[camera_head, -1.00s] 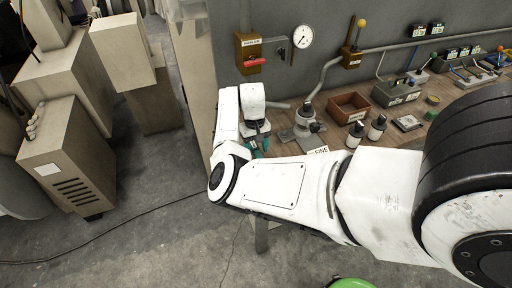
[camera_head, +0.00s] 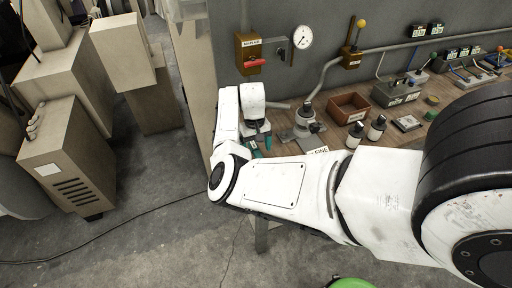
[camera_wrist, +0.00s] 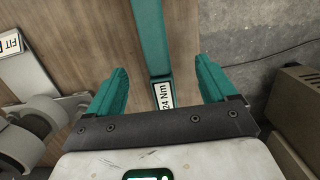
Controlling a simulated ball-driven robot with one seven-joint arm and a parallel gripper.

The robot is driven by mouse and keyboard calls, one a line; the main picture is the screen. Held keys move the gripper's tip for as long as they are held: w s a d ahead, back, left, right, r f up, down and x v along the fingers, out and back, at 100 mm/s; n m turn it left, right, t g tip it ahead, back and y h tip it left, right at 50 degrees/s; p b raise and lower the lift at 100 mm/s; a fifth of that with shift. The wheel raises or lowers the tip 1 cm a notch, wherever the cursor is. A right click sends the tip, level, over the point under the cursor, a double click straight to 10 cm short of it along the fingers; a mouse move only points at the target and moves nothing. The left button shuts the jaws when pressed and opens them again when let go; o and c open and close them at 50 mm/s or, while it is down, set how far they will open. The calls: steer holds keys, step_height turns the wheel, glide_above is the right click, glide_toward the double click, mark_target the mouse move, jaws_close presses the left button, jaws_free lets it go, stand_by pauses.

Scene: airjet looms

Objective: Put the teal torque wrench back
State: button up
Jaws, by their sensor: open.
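The teal torque wrench (camera_wrist: 148,38) shows in the wrist view as a straight teal bar coming down from the top edge. A white label reading 24 Nm (camera_wrist: 162,95) is at its near end. My gripper (camera_wrist: 161,67) is open, with one teal finger on each side of the bar and a visible gap to both. In the head view my gripper (camera_head: 258,143) is over the left end of the wooden bench (camera_head: 285,148), and my arm hides most of what is below it. The wrench cannot be made out there.
A clamp-like metal fixture (camera_head: 305,124) stands right of my gripper, with a brown tray (camera_head: 348,107) and dark bottles (camera_head: 376,128) beyond. A brown box with a red handle (camera_head: 250,54) is on the wall behind. Floor lies left of the bench.

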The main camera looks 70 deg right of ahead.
steer(key=shift+w+d+r+p, duration=0.15)
steer(key=shift+r+p, duration=1)
steer(key=shift+r, duration=0.3)
steer(key=shift+w+d+r+p, duration=0.1)
steer(key=shift+r+p, duration=1.05)
steer(key=shift+r, duration=0.25)
step_height(320, 180, up, 11)
steer(key=d+b, duration=0.1)
steer(key=b, duration=0.1)
steer(key=shift+w+f, duration=0.15)
steer(key=shift+w, duration=0.25)
